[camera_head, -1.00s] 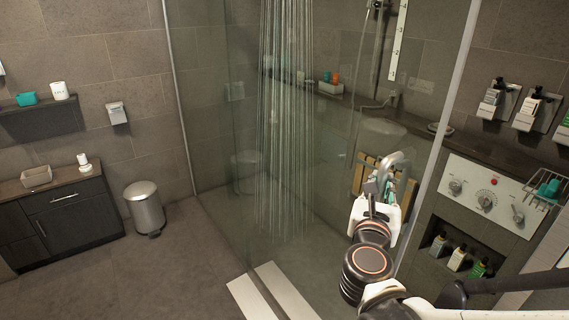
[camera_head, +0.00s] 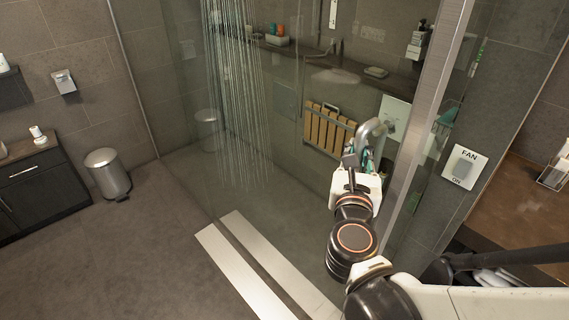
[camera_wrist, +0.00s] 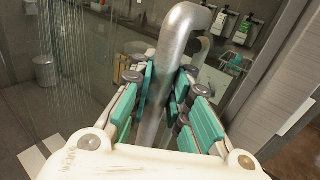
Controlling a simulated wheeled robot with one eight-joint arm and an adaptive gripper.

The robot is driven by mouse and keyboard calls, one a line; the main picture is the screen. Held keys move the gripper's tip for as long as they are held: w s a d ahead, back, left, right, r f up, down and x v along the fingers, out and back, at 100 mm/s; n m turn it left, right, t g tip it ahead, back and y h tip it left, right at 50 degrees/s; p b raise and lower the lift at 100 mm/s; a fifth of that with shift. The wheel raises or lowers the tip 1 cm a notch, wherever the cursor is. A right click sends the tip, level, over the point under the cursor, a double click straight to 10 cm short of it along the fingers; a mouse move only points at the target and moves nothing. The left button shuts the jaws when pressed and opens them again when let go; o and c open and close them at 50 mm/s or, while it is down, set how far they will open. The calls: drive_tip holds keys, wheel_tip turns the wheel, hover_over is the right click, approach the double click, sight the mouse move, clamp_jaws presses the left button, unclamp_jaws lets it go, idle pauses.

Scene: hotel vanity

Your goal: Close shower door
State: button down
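The glass shower door (camera_head: 285,165) stands upright in the middle of the head view. Its bent metal handle (camera_head: 372,130) is near the right side of the glass. My gripper (camera_head: 362,157) is at the handle. In the wrist view, the thick silver handle (camera_wrist: 175,50) runs down between the teal finger pads of my gripper (camera_wrist: 163,88). The pads lie close on both sides of the bar, and the fingers look closed around it. The far sides of the pads are hidden. I cannot tell how far the door stands from its frame.
A metal upright (camera_head: 432,110) stands right of the handle, near a FAN switch (camera_head: 460,168). Pale threshold strips (camera_head: 245,275) cross the floor. Water falls behind the glass. A bin (camera_head: 108,172) and a dark cabinet (camera_head: 38,190) are at left; the floor between is clear.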

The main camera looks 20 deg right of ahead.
drive_tip(key=shift+s+f, duration=0.2)
drive_tip(key=shift+s, duration=0.3)
drive_tip(key=c, duration=1.7)
unclamp_jaws()
drive_tip(key=shift+o, duration=1.1)
drive_tip(key=shift+s+r, duration=0.1)
drive_tip(key=shift+s, duration=0.1)
drive_tip(key=shift+w, duration=0.2)
drive_tip(key=shift+r, duration=0.1)
